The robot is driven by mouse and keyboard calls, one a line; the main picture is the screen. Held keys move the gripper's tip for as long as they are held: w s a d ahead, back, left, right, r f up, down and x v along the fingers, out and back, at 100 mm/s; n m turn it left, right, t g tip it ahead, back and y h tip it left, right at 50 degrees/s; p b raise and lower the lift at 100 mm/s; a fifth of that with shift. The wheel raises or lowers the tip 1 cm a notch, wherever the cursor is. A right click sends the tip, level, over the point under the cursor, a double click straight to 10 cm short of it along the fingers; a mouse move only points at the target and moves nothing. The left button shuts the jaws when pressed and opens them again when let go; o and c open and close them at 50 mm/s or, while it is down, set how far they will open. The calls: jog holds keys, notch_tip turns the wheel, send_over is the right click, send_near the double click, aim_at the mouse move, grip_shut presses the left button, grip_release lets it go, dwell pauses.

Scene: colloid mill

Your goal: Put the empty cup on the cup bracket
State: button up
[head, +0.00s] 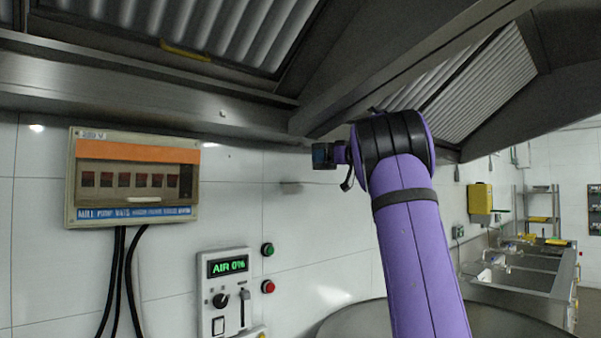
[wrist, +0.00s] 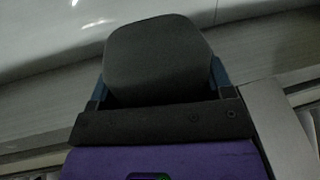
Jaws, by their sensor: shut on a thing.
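My gripper (wrist: 158,85) shows in the wrist view with its dark blue fingers on both sides of a dark grey, rounded thing. It is shut on this thing, which appears to be the cup (wrist: 158,50). Its inside does not show, so I cannot tell if it is empty. In the head view my purple arm reaches up under the hood, and the cup cannot be made out there. I cannot make out the cup bracket in either view.
The metal hood (head: 190,105) hangs low over my arm. A switch box (head: 133,177) and a control panel reading AIR 0% (head: 226,290) are on the white tiled wall at left. A large round vessel (head: 350,322) is below; sinks (head: 530,268) stand at right.

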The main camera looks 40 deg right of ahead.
jog(key=x, duration=0.9)
jog(key=shift+w, duration=0.35)
jog(key=shift+w+a+f, duration=0.1)
jog(key=shift+w+f, duration=0.1)
jog(key=shift+w, duration=0.05)
jog(key=shift+s+f, duration=0.1)
jog(key=shift+f, duration=1.45)
jog(key=shift+f, duration=0.15)
jog(key=o, duration=0.9)
jog(key=shift+o, duration=0.2)
